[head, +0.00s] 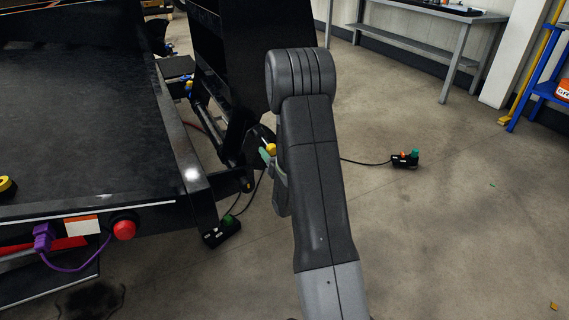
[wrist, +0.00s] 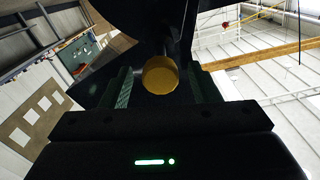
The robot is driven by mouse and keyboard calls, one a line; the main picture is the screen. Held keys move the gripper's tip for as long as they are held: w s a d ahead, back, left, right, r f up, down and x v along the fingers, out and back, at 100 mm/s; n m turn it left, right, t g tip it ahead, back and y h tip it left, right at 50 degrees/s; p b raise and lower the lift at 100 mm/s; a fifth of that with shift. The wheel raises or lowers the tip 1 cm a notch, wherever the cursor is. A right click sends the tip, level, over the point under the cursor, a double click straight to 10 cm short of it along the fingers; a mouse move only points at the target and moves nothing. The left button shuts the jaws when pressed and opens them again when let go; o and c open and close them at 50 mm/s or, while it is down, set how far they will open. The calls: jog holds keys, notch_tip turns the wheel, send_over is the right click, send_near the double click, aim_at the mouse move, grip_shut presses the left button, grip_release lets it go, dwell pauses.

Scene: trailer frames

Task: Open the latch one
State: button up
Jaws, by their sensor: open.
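A yellow round knob (head: 271,149), which looks like the latch, shows beside the black trailer frame in the head view. In the wrist view the yellow knob (wrist: 160,76) faces the camera, end on, in the middle. My gripper (wrist: 160,72) is open, with one green-lined finger on each side of the knob and a visible gap on both sides. The latch body behind the knob is dark and hard to make out.
The black trailer deck (head: 80,120) fills the left, with a red button (head: 124,230) at its near edge. A black upright panel (head: 250,50) stands behind my arm. A control box (head: 405,159) with a cable lies on open floor at right. A workbench (head: 425,20) stands behind.

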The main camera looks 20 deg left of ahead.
aim_at(268, 142)
jog(key=p+v, duration=0.1)
jog(key=v, duration=1.1)
jog(key=shift+s, duration=0.1)
jog(key=x, duration=1.7)
